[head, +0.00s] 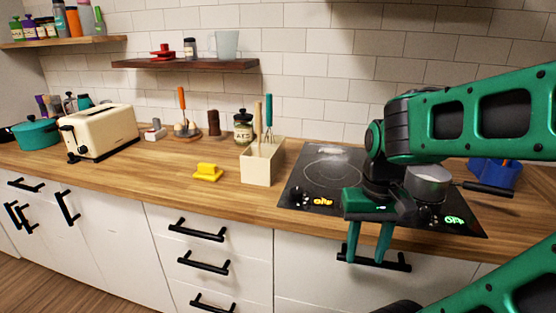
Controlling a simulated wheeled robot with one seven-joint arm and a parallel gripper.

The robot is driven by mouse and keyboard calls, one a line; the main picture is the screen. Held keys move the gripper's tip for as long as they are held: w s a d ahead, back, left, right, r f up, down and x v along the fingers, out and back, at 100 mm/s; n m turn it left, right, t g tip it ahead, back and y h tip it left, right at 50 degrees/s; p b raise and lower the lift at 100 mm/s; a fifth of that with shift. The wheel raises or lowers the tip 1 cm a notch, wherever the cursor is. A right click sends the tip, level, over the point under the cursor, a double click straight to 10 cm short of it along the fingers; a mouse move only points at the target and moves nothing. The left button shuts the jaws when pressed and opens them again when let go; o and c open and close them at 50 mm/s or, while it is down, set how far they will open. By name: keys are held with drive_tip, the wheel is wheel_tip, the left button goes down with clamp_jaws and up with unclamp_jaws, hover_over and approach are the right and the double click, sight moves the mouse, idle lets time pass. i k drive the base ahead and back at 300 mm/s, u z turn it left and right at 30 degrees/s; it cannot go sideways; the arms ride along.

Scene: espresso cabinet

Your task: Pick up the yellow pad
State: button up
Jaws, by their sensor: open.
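A small yellow pad (207,172) lies on the wooden counter, left of the cream utensil box. It has a raised part on top of a flat base. My gripper (367,254) is at the right, in front of the counter edge and the cooktop. Its two green fingers point down and are apart, with nothing between them. It is well to the right of the pad and not touching it.
The cream utensil box (262,164) stands just right of the pad, with tall utensils. The black cooktop (318,172) carries a pot (428,184). A toaster (99,131) stands at the left. The counter in front of the pad is clear. Drawer handles (197,230) stick out below.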

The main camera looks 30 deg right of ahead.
sight(207, 171)
drive_tip(key=u, duration=0.85)
drive_tip(key=i, duration=1.15)
drive_tip(key=z, duration=0.85)
